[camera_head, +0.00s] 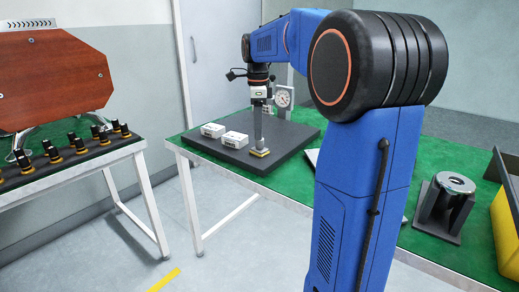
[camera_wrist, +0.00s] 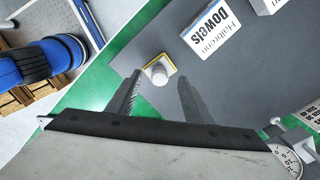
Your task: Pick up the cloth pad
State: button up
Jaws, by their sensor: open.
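The cloth pad (camera_head: 260,153) is a small yellow-edged piece with a pale raised top, lying near the front edge of the dark grey board on the green table. In the wrist view the pad (camera_wrist: 160,69) shows between the tips of my two fingers, near the board's edge. My gripper (camera_head: 259,143) points straight down over the pad. In the wrist view my gripper (camera_wrist: 159,78) is open, with one finger at each side of the pad and gaps between. I cannot tell whether the tips touch the board.
Two white boxes (camera_head: 224,134) stand on the board (camera_head: 205,142) left of my gripper; one reads "Dowels" (camera_wrist: 211,30). A dial gauge (camera_head: 283,97) stands behind my gripper. A grey metal fixture (camera_head: 445,207) and a yellow bin (camera_head: 508,225) are at the right.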

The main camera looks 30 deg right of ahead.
aim_at(260, 146)
jog(key=f, duration=0.5)
jog(key=shift+s+d, duration=0.1)
jog(key=shift+d, duration=0.15)
jog(key=c, duration=1.1)
